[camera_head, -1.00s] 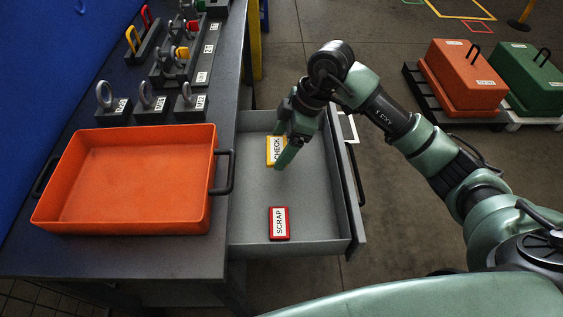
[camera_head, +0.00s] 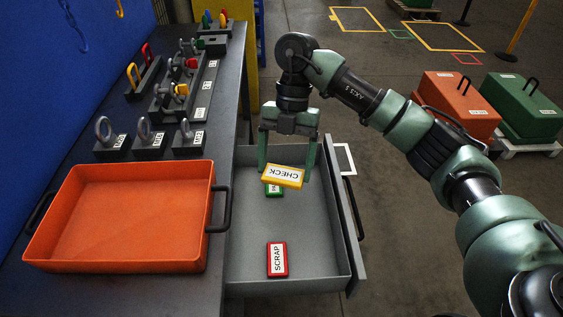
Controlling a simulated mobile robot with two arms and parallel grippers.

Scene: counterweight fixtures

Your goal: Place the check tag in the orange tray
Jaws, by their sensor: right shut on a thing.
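The yellow check tag (camera_head: 283,177), with a white label reading CHECK, is between the fingers of my right gripper (camera_head: 286,170). The gripper is shut on it and holds it, slightly tilted, above the open grey drawer (camera_head: 247,235). The orange tray (camera_head: 128,218) stands on the workbench to the left of the drawer and is empty. My left gripper is not in view.
In the drawer lie a red SCRAP tag (camera_head: 277,260) and a green tag (camera_head: 274,190) partly hidden under the check tag. The tray's dark handle (camera_head: 226,209) faces the drawer. Ring weights (camera_head: 149,139) stand behind the tray.

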